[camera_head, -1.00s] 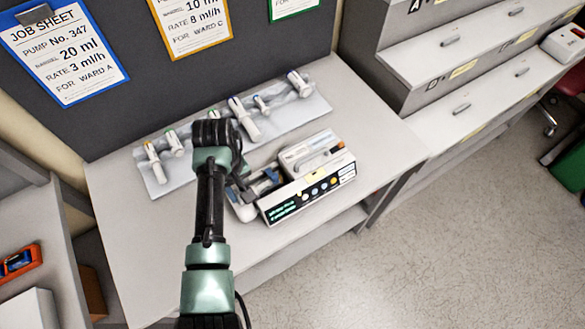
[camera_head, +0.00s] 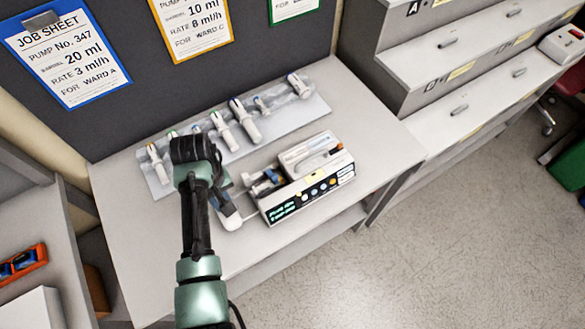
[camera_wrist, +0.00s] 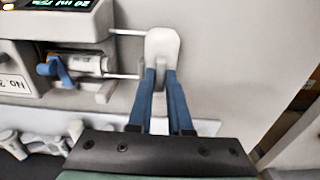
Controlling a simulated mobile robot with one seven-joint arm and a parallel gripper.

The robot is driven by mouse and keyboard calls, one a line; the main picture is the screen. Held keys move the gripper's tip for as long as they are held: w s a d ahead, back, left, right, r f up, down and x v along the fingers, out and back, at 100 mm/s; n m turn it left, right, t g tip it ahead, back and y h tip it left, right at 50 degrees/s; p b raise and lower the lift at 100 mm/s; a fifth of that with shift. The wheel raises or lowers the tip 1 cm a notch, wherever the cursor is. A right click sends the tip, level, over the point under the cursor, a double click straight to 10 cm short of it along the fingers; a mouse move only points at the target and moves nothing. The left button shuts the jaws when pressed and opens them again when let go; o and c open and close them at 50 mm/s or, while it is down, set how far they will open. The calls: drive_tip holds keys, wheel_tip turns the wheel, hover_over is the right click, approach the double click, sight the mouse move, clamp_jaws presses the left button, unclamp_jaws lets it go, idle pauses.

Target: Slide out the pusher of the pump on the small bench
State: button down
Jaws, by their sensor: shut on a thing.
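The pump (camera_head: 312,185) is a white box with a dark display and several buttons, standing on the small bench (camera_head: 370,125). It also shows at the upper left of the wrist view (camera_wrist: 55,22). Its white pusher (camera_wrist: 162,45) stands out from the pump's side on two thin rods, with a clear gap between. In the head view the pusher (camera_head: 231,221) is left of the pump. My gripper (camera_wrist: 161,72) has its blue fingers shut on the pusher. A syringe barrel (camera_wrist: 90,64) lies in the pump's cradle beside a blue clamp.
A clear tray (camera_head: 292,112) with several syringes lies behind the pump. Job sheets (camera_head: 68,55) hang on the dark board. A stepped drawer unit (camera_head: 455,75) stands at the right. An orange item (camera_head: 22,262) is on the left shelf. The bench right of the pump is bare.

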drive_tip(key=shift+s+a+p, duration=0.25)
drive_tip(key=shift+s+a, duration=0.2)
drive_tip(key=shift+a, duration=0.2)
drive_tip(key=shift+s+a+p, duration=0.2)
drive_tip(key=shift+s+a, duration=0.25)
drive_tip(key=shift+a, duration=0.2)
drive_tip(key=shift+s+a, duration=0.15)
drive_tip(key=shift+a, duration=0.1)
drive_tip(key=c, duration=0.9)
unclamp_jaws()
wheel_tip(320, 180, up, 7)
drive_tip(key=p, duration=0.7)
